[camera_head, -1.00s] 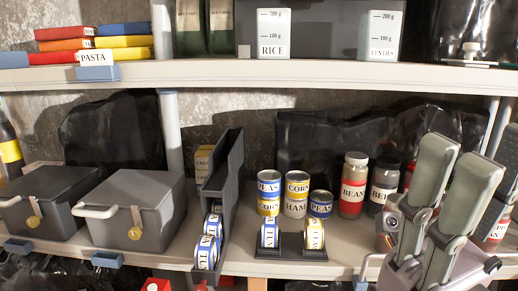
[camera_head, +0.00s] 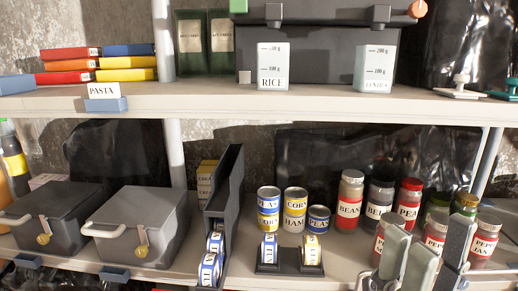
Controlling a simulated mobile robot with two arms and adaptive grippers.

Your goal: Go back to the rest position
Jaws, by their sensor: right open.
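My right gripper (camera_head: 426,242) is at the lower right, over the front part of the lower shelf. Its grey fingers point up and stand apart, and nothing shows between them. The fingers cover parts of the jars behind them, and the gripper's base is cut off by the bottom edge of the picture. My left gripper is not in view.
The lower shelf holds two grey lidded boxes, the right one (camera_head: 128,228) near a dark dispenser (camera_head: 232,185). Also there are stacked cans (camera_head: 268,201), a can stand (camera_head: 289,270) and several jars (camera_head: 349,200). The upper shelf (camera_head: 300,103) holds pasta boxes and containers.

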